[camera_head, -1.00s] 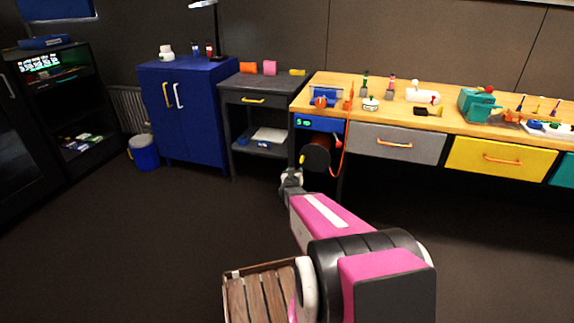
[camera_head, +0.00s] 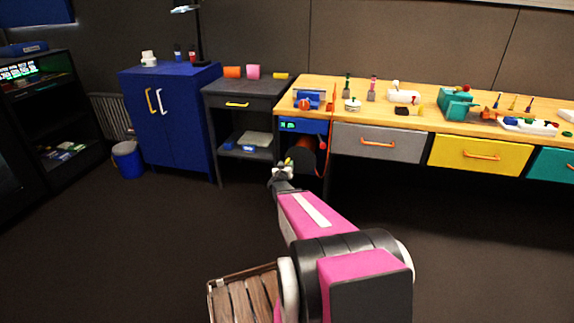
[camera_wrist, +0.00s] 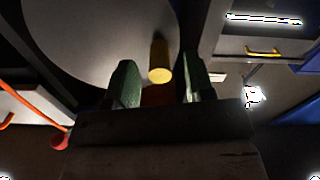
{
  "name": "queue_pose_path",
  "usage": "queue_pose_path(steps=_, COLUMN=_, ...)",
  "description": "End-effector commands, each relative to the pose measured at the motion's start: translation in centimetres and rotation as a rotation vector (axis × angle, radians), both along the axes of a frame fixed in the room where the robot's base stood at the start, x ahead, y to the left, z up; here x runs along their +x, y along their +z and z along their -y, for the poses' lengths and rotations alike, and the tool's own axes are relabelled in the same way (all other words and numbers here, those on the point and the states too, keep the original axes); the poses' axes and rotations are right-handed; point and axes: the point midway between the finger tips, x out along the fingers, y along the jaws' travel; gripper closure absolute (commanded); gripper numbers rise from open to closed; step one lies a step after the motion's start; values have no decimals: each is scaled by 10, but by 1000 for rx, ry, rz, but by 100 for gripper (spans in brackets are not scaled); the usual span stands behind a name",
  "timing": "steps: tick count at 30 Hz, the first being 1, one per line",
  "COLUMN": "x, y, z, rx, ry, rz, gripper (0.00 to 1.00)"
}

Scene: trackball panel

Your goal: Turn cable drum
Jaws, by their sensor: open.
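The cable drum (camera_head: 306,160) is a dark round disc under the left end of the wooden bench, with some orange showing behind it. In the wrist view its grey face (camera_wrist: 90,35) fills the upper left. A yellow peg handle (camera_wrist: 160,58) sticks out from the face near its edge. My gripper (camera_head: 282,170) is at the drum's front left in the head view. In the wrist view its green fingers (camera_wrist: 160,78) are open, one on each side of the peg, with gaps showing. Whether the peg reaches fully between the fingertips is hard to tell.
A blue panel with a green display (camera_head: 302,125) sits above the drum. An orange cable (camera_head: 331,125) hangs down at its right. A dark side table (camera_head: 240,100) and blue cabinet (camera_head: 172,115) stand to the left. The floor in front is clear.

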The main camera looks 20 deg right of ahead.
Motion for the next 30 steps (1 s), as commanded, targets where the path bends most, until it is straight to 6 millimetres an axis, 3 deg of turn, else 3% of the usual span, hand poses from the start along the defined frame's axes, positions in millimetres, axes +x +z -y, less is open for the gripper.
queue_pose_path(steps=4, x=14, y=-1, z=9, rx=1, ry=0, rz=-1, gripper=52)
queue_pose_path(steps=13, x=15, y=0, z=10, rx=1, ry=1, rz=-1, gripper=52)
queue_pose_path(steps=17, x=15, y=0, z=10, rx=1, ry=0, rz=-1, gripper=94)
queue_pose_path(steps=18, x=15, y=0, z=10, rx=1, ry=0, rz=-1, gripper=100)
queue_pose_path(steps=30, x=15, y=4, z=10, rx=46, ry=0, rz=31, gripper=100)
